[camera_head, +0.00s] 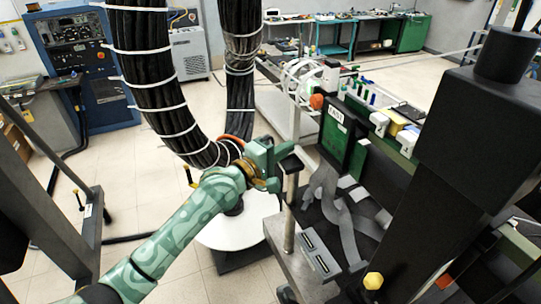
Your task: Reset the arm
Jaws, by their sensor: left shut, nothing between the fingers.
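My left arm, green and patterned, reaches in from the bottom left. Its left gripper (274,165) is near the middle of the view, shut and empty. It is close to the top of a grey metal post (290,205) at the left side of the workbench machine. I cannot tell whether it touches the post. Thick black cable bundles with white ties (152,75) hang behind the gripper and forearm. My right gripper does not show.
A dark panel labelled "EAST" (337,128) stands right of the gripper, with grey ribbon straps (345,215) below. A large black block (475,130) fills the right. A round white surface (238,233) lies below the gripper. Tiled floor (150,195) is open at left.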

